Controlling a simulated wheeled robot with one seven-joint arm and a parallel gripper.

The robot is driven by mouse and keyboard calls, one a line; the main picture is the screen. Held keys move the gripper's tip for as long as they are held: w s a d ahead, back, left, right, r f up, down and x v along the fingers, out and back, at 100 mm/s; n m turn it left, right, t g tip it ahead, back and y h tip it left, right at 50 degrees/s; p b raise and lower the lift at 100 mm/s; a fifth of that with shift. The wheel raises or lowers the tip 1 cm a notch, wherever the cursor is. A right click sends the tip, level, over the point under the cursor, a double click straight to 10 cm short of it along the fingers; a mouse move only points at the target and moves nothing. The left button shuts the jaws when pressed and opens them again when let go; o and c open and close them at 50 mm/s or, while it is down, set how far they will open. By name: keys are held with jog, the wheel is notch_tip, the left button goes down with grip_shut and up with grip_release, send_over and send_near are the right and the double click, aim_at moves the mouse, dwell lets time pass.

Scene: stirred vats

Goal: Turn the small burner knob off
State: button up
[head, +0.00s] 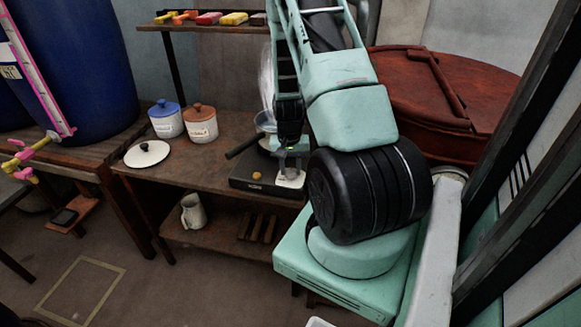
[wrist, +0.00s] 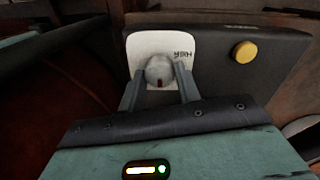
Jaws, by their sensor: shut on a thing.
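The small burner (head: 245,181) is a low dark box on the wooden bench in the head view. A round grey knob (wrist: 160,68) with a dark red mark sits on its white plate (wrist: 140,44) in the wrist view. Lettering that seems to read HIGH, upside down, is right of the knob. The red mark is on the knob's side nearest my gripper. My gripper (wrist: 160,88) is shut on the knob, one finger on each side. In the head view my gripper (head: 290,172) hides most of the knob.
A yellow button (wrist: 244,52) is on the burner's front, right of the knob; it also shows in the head view (head: 257,176). A pan (head: 266,122) is behind the burner. Blue-lidded (head: 166,120) and brown-lidded (head: 201,124) jars stand left. A red-brown vat (head: 500,90) is at right.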

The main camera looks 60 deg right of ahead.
aim_at(288, 170)
jog(key=shift+m, duration=0.3)
jog(key=o, duration=1)
jog(key=shift+r, duration=0.1)
jog(key=r, duration=1.7)
jog(key=shift+w+a+r, duration=0.15)
jog(key=shift+w, duration=0.15)
